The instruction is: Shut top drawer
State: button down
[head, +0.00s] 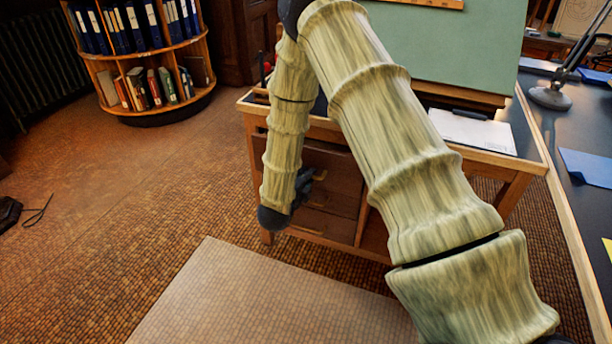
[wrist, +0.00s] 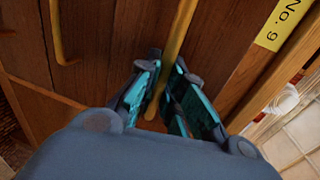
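The wooden desk (head: 525,165) has a stack of drawers with brass handles, partly hidden behind my arm in the head view. The top drawer (head: 335,160) is partly visible there; how far it stands out is hard to tell. In the wrist view, its long brass handle (wrist: 182,28) runs between the fingers of my gripper (wrist: 168,68). The teal pads sit close on both sides of the bar and look shut on it. A second brass handle (wrist: 56,35) shows to the left, on the drawer below. In the head view my wrist hides most of the gripper.
A yellow "No. 9" label (wrist: 283,22) is beside the top drawer. A green drafting board (head: 450,45) and white paper (head: 475,130) are on the desk. A dark table (head: 590,215) stands right, a round bookcase (head: 152,62) back left. Left floor is mostly clear.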

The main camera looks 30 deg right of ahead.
aim_at(310, 167)
jog(key=x, duration=0.2)
jog(key=r+x, duration=0.1)
jog(key=x, duration=0.1)
jog(key=shift+w+d, duration=0.1)
jog(key=shift+d, duration=0.05)
jog(key=shift+w+d, duration=0.1)
jog(key=c, duration=1.5)
grip_release()
jog(key=shift+d+f, duration=0.1)
jog(key=v, duration=1.2)
